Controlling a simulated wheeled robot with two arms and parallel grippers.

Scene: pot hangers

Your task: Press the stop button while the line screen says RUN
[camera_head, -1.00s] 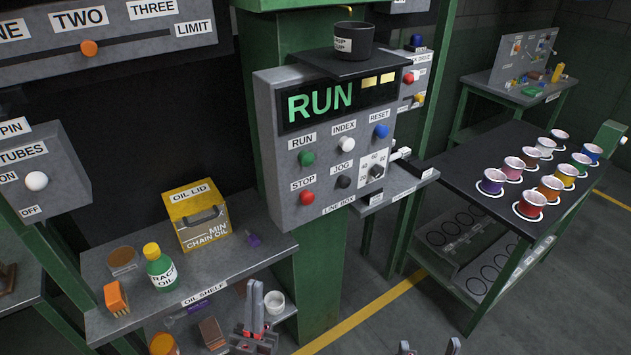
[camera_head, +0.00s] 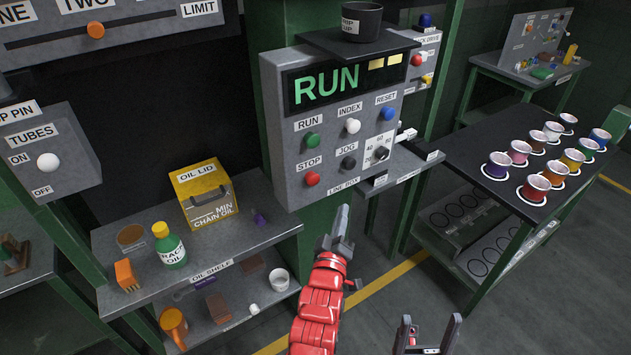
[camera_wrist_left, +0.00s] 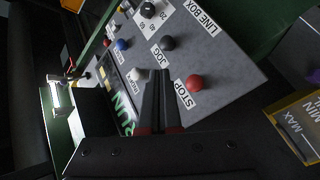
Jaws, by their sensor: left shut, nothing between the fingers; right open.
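The line box (camera_head: 345,168) is a grey panel on a green post. Its line screen (camera_head: 330,85) says RUN in green letters. The red stop button (camera_head: 312,179) is at the lower left of the panel, below the green run button (camera_head: 312,139). My left gripper (camera_head: 342,212) is shut and empty, pointing up just below and right of the stop button, apart from it in the picture. In the left wrist view the shut fingers (camera_wrist_left: 160,82) point at the panel, with the red stop button (camera_wrist_left: 194,83) right of them. My right gripper (camera_head: 430,322) is open and empty at the bottom.
The black jog button (camera_head: 349,163), white index button (camera_head: 352,126), blue reset button (camera_head: 387,114) and a dial (camera_head: 381,153) are close by. The oil shelf (camera_head: 150,285) is at lower left. A dark table (camera_head: 468,170) with colored spools stands right.

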